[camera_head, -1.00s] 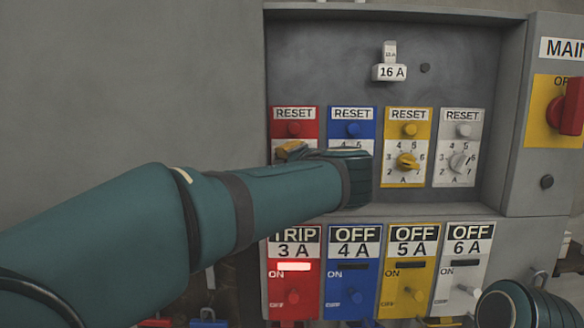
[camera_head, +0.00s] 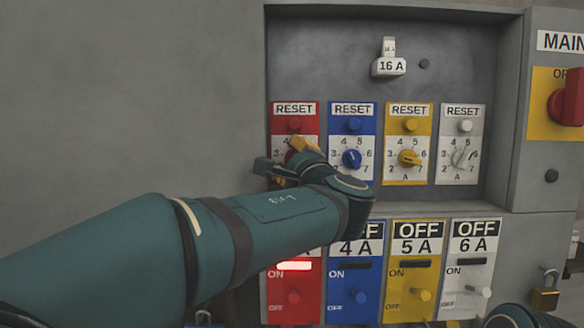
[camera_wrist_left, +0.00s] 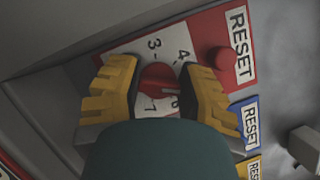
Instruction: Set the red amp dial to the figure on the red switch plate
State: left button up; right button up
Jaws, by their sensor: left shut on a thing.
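The red amp dial (camera_wrist_left: 158,74) sits on the red panel (camera_wrist_left: 205,48) under a red RESET button. My left gripper (camera_head: 289,153) is shut on the dial, with a yellow-padded finger on each side of it in the left wrist view. The red switch plate (camera_head: 280,312) stands below, with a lit bar and a toggle. My left arm hides its label now; a second ago it read TRIP 3 A. My right gripper is out of view.
Blue (camera_head: 351,158), yellow (camera_head: 409,159) and white (camera_head: 462,158) dials stand in a row to the right. Their switch plates below read OFF. A red MAIN switch (camera_head: 570,105) is at far right. A 16 A block (camera_head: 389,66) is above.

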pick_arm(q)
jog(key=m+t+h, duration=0.1)
jog(key=m, duration=0.1)
jog(key=m+t+b, duration=0.1)
jog(key=m, duration=0.2)
jog(key=shift+m+h+b, duration=0.3)
jog(key=shift+h, duration=0.1)
jog(key=m+h, duration=0.1)
jog(key=m, duration=0.2)
jog(key=m+t+h+b, duration=0.1)
jog(key=m, duration=0.1)
jog(key=shift+d+r+m, duration=0.1)
jog(key=shift+r+m, duration=0.1)
jog(key=shift+m, duration=0.2)
jog(key=shift+m+h, duration=0.4)
jog(key=o, duration=0.9)
jog(key=shift+o, duration=1.4)
jog(key=shift+d, duration=0.15)
jog(key=shift+f, duration=0.1)
